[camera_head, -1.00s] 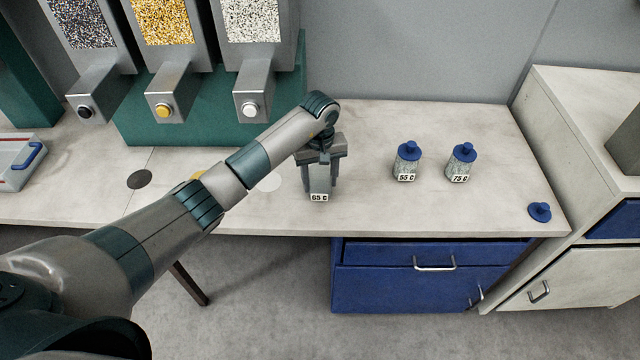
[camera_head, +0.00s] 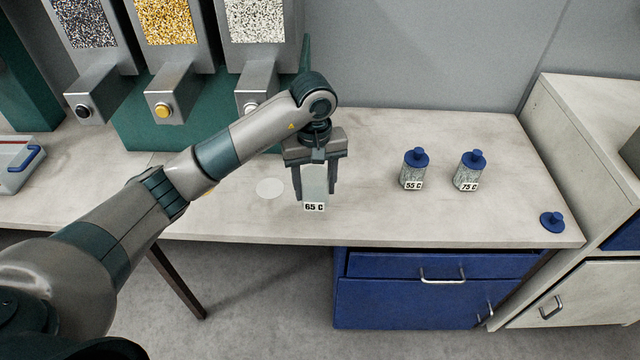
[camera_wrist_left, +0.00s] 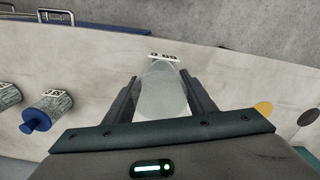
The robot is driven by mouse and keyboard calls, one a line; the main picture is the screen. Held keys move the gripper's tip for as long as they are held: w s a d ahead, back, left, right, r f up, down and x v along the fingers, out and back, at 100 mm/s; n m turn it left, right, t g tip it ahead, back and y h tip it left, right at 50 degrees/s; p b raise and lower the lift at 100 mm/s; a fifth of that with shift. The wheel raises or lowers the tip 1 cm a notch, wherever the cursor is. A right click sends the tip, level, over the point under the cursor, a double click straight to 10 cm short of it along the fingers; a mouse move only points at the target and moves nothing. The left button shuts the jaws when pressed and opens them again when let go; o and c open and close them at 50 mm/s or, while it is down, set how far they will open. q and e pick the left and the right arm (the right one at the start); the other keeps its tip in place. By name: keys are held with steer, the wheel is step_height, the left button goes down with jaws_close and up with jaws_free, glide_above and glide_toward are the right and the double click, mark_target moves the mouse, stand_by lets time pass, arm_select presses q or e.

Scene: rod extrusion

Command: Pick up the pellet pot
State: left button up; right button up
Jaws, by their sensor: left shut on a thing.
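The pellet pot labelled 65 C (camera_head: 314,184) is a pale, open-looking pot with a white label at its lower front. My left gripper (camera_head: 314,188) points down over the bench with a finger on each side of the pot, shut on it. In the left wrist view the pot (camera_wrist_left: 162,95) sits between the two dark fingers. The picture suggests it is raised off the bench, but its base gap is hard to judge. Two more pots with blue lids, labelled 55 C (camera_head: 413,170) and 75 C (camera_head: 469,171), stand to the right. My right gripper is not in view.
Three pellet hoppers with spouts, including a yellow-buttoned one (camera_head: 162,98), stand at the back left. A white disc (camera_head: 270,188) lies on the bench left of the gripper. A blue lid (camera_head: 552,222) lies near the right edge. The bench between gripper and lidded pots is clear.

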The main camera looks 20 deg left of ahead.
mark_target(310, 186)
arm_select(q)
steer(key=s+r, duration=0.2)
steer(key=s, duration=0.1)
steer(key=shift+s, duration=0.1)
steer(key=shift+s+r+b, duration=0.3)
steer(key=shift+s, duration=0.2)
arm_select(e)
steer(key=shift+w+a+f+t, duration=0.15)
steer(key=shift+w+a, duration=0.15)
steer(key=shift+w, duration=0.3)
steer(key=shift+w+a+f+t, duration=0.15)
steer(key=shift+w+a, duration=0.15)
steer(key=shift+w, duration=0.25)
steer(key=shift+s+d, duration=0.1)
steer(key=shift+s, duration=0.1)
arm_select(q)
steer(key=shift+s+r, duration=0.1)
steer(key=s+a+r+m, duration=0.1)
steer(key=s+r+m, duration=0.2)
steer(key=s+m, duration=0.3)
steer(key=s, duration=0.3)
steer(key=shift+a+r+m, duration=0.15)
steer(key=shift+a+m, duration=0.1)
steer(key=shift+m, duration=0.05)
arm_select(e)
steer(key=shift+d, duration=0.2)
